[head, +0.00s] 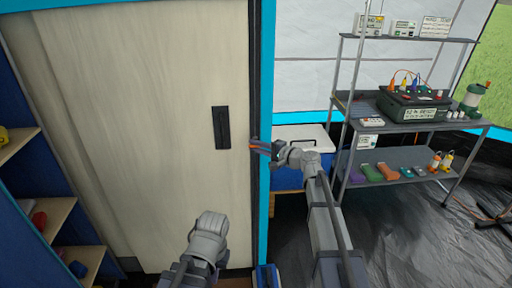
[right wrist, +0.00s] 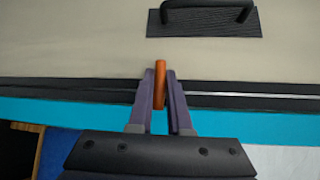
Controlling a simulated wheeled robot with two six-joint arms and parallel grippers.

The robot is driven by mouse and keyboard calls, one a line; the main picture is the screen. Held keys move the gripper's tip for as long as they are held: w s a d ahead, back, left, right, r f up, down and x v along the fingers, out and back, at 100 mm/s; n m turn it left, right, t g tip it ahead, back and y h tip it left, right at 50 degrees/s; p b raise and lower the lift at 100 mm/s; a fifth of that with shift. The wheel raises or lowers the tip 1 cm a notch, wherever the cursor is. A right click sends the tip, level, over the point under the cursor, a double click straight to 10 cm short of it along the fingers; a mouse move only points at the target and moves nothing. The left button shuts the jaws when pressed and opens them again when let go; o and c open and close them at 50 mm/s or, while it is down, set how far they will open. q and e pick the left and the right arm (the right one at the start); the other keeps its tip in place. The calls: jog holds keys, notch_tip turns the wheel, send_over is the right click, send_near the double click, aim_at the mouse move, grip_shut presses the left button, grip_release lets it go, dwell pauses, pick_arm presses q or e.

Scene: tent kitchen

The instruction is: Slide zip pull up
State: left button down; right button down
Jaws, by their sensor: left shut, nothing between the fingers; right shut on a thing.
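The zip pull is a small orange tab that shows in the right wrist view (right wrist: 159,82) between my right fingertips. In the head view only a bit of orange shows at the fingertips. My right gripper (head: 263,147) is shut on it, beside the dark zip strip (head: 254,75) that runs up the edge of the cream panel (head: 150,110). In the right wrist view the right gripper (right wrist: 160,95) reaches the zip line, which crosses the picture. My left gripper (head: 209,222) is low in front of the panel, shut and apart from the zip; its fingers are hidden behind the wrist.
A black handle (head: 221,128) sits on the panel, left of the zip. A bright blue frame post (head: 265,100) stands just right of the zip. A metal shelf rack (head: 415,130) with devices is at the right. Wooden shelves (head: 55,218) are at the left.

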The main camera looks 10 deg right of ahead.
notch_tip(320, 180, up, 31)
jog(key=p, duration=2.9)
jog(key=shift+r, duration=0.2)
jog(key=shift+w, duration=0.1)
jog(key=c, duration=1.2)
grip_release()
jog(key=o, duration=0.3)
jog(key=shift+o, duration=0.2)
jog(key=p+v, duration=0.1)
jog(key=v, duration=0.7)
